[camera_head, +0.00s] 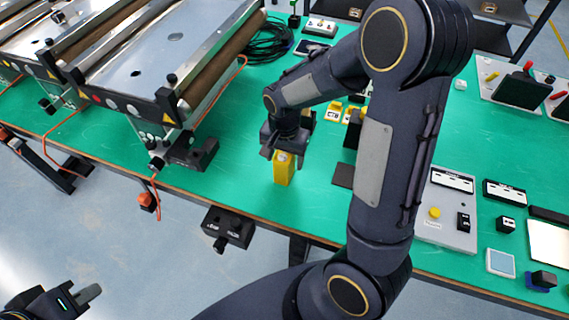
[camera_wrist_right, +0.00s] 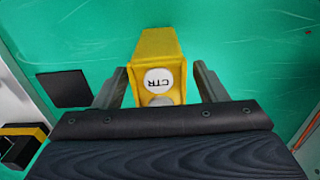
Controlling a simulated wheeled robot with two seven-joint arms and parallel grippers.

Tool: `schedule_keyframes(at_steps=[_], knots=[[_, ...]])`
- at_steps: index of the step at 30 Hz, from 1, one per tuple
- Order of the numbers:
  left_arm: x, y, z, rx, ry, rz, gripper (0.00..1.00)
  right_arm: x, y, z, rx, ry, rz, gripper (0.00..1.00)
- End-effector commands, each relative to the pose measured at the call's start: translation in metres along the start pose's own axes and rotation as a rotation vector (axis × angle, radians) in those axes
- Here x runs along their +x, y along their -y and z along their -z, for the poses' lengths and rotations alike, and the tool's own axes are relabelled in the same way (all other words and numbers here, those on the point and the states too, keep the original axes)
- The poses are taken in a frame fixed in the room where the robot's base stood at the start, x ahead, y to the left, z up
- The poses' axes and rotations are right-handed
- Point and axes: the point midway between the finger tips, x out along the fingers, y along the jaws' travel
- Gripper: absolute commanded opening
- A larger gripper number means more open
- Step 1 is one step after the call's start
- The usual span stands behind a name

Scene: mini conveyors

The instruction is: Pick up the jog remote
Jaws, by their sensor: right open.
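The jog remote appears to be the yellow block (camera_head: 284,169) on the green table, below my right gripper (camera_head: 282,157) in the head view. In the right wrist view the yellow block (camera_wrist_right: 157,50) shows a white round button marked "CTR" and a greyer round button, partly hidden by the gripper's body. My right gripper (camera_wrist_right: 162,85) is open, with one finger on each side of the block and visible gaps between. My left gripper (camera_head: 88,294) is at the bottom left of the head view, off the table. Its jaw state cannot be made out.
Roller conveyors (camera_head: 165,50) stand to the left. A dark flat square (camera_wrist_right: 64,88) lies beside the block. A grey control box (camera_head: 445,210) with a yellow button is to the right, among small devices. The table's front edge is close to the block.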

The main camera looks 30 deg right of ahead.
Motion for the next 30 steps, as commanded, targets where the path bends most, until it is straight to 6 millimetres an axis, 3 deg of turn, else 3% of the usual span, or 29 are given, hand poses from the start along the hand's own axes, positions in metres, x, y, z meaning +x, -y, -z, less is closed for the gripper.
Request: schedule_keyframes(at_steps=[4, 17, 25, 30], knots=[[0.0, 0.0, 0.0, 0.0, 0.0, 0.0, 0.0, 0.0, 0.0, 0.0, 0.0, 0.0, 0.0, 0.64], [0.0, 0.0, 0.0, 0.0, 0.0, 0.0, 0.0, -0.001, 0.0, 0.0, 0.0, 0.0, 0.0, 0.09], [0.0, 0.0, 0.0, 0.0, 0.0, 0.0, 0.0, -0.003, 0.0, 0.0, -0.001, -0.001, 0.001, 0.09], [-0.001, 0.0, 0.0, 0.0, 0.0, 0.0, 0.0, -0.018, 0.001, 0.0, -0.001, -0.002, 0.003, 0.09]])
